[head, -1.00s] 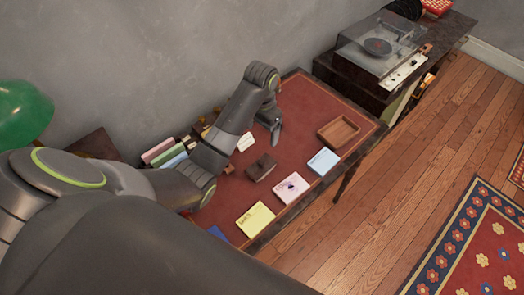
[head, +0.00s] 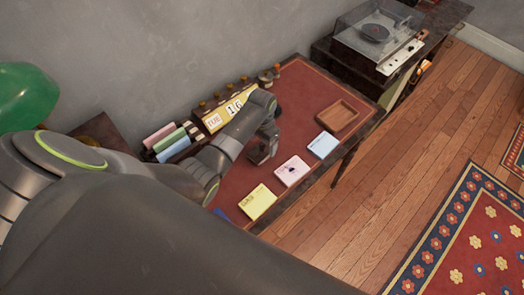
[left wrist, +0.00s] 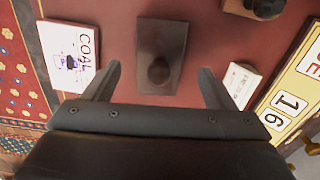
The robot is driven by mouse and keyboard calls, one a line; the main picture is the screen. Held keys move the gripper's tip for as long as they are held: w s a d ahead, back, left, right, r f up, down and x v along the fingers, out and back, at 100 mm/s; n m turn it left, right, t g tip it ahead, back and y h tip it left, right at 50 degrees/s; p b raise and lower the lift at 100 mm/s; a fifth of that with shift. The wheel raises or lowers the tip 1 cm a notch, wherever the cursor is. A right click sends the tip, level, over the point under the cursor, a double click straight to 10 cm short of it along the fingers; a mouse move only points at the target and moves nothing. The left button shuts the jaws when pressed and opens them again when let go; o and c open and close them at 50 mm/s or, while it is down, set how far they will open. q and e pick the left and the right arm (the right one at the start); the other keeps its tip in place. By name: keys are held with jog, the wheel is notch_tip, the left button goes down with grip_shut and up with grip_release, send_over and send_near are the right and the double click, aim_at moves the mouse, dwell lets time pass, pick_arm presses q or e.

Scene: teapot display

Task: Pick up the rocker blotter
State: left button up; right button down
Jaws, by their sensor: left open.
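The rocker blotter is a dark brown block with a round knob on top; in the left wrist view the blotter (left wrist: 148,38) lies on the red desk top, ahead of and between the open fingers. My left gripper (left wrist: 160,73) is open and empty, with a finger on either side of the knob's line. In the head view my left gripper (head: 264,150) hangs over the blotter and hides most of it. I cannot tell how high the fingers are above it. My right gripper is not in view.
The desk (head: 300,95) holds an empty wooden tray (head: 337,115), yellow (head: 258,202), pink (head: 292,171) and blue (head: 323,145) cards along the front, and a calendar (head: 228,110) at the back. A small white card (left wrist: 241,84) lies beside the gripper.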

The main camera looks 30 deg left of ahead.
aim_at(262, 143)
pick_arm(q)
notch_tip(262, 143, down, 2)
jog(key=shift+d+f, duration=0.1)
jog(key=shift+f, duration=0.05)
jog(key=shift+w+f, duration=0.1)
jog(key=shift+f, duration=0.5)
jog(key=shift+c, duration=0.9)
jog(key=c, duration=1.1)
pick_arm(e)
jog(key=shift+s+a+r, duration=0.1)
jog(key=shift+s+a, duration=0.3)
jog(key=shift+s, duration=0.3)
pick_arm(q)
jog(key=shift+o, duration=0.2)
notch_tip(262, 143, up, 9)
jog(key=shift+f, duration=0.2)
jog(key=shift+r, duration=0.7)
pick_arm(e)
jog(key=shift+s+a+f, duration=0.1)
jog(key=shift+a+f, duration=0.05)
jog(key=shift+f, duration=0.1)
